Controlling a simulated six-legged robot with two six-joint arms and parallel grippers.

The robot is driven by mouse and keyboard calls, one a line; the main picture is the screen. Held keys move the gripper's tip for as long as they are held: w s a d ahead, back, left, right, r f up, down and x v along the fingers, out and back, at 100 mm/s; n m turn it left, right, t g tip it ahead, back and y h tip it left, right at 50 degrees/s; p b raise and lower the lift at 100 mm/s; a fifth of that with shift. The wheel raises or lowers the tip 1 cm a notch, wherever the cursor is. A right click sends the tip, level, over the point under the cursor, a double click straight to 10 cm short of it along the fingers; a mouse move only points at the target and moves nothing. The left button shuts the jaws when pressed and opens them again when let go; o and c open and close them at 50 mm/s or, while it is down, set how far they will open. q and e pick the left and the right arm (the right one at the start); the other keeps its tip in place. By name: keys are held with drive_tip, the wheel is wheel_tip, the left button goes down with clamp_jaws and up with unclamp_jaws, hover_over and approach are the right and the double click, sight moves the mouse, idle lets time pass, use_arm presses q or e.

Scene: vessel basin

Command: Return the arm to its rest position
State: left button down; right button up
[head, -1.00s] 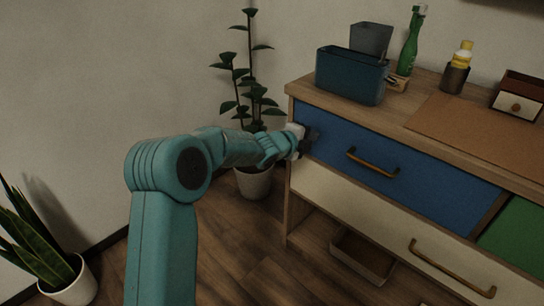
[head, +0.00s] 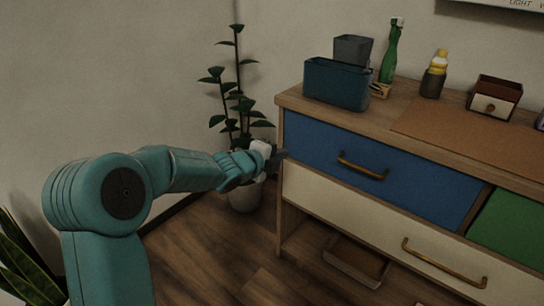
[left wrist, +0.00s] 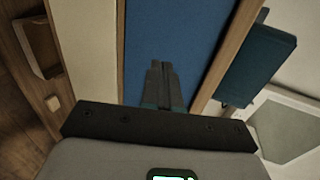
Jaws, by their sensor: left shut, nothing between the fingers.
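My left arm comes in from the left in the head view, teal and bent at the elbow. Its left gripper (head: 278,156) is at the left end of the dresser, in front of the blue drawer (head: 322,150). In the left wrist view the left gripper (left wrist: 160,66) is shut, its dark fingers together with nothing between them. The blue drawer (left wrist: 165,30) lies behind the fingers there. I cannot tell the exact gap between fingertips and drawer. The blue drawer looks closed, with a brass handle. My right gripper is not in view.
The wooden dresser (head: 290,101) also has a cream drawer (head: 335,208) and a green drawer (head: 510,232). On top stand a teal bin (head: 335,84), a green bottle (head: 390,55) and a small drawer box (head: 495,97). A potted plant (head: 240,105) stands behind the gripper. Wooden floor lies open in front.

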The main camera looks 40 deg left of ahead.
use_arm(q)
drive_tip(key=s+d+f+n+g+h, duration=0.2)
drive_tip(key=s+d+f+g, duration=0.3)
drive_tip(key=d+f, duration=0.75)
drive_tip(key=s+d+f+n+g+h, duration=0.25)
drive_tip(key=s+d+f, duration=0.55)
drive_tip(key=f, duration=0.7)
drive_tip(key=s+d+f+n+g, duration=0.2)
drive_tip(key=s+f+n, duration=0.1)
drive_tip(key=s+n, duration=0.25)
drive_tip(key=s+d+f+n+g+y, duration=0.1)
drive_tip(key=s+d+f+n+g, duration=0.15)
drive_tip(key=s+n, duration=0.35)
drive_tip(key=s+d+f+n+g, duration=0.2)
drive_tip(key=s+f+n, duration=0.2)
drive_tip(key=s, duration=0.4)
wheel_tip(320, 180, up, 27)
drive_tip(key=p, duration=2.6)
drive_tip(key=shift+w+a+p, duration=0.15)
drive_tip(key=shift+w+p, duration=0.15)
drive_tip(key=shift+p, duration=0.1)
drive_tip(key=shift+f, duration=0.1)
